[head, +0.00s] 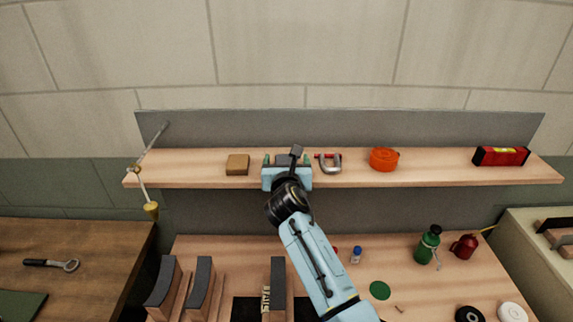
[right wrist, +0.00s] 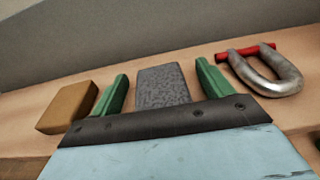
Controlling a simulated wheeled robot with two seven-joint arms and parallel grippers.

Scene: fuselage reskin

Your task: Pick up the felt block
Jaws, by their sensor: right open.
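The felt block is a grey speckled block (right wrist: 163,86) on the wooden shelf. In the right wrist view it lies between the two green fingers of my right gripper (right wrist: 158,88), with a gap on each side. In the head view the grey block (head: 283,158) shows only partly behind my right gripper (head: 287,160), which reaches up to the shelf. The right gripper is open around the block. The block's lower part is hidden by the gripper's body. My left gripper is not in view.
Farther right are an orange roll (head: 384,159) and a red level (head: 500,156). A grey back panel (head: 350,128) rises behind.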

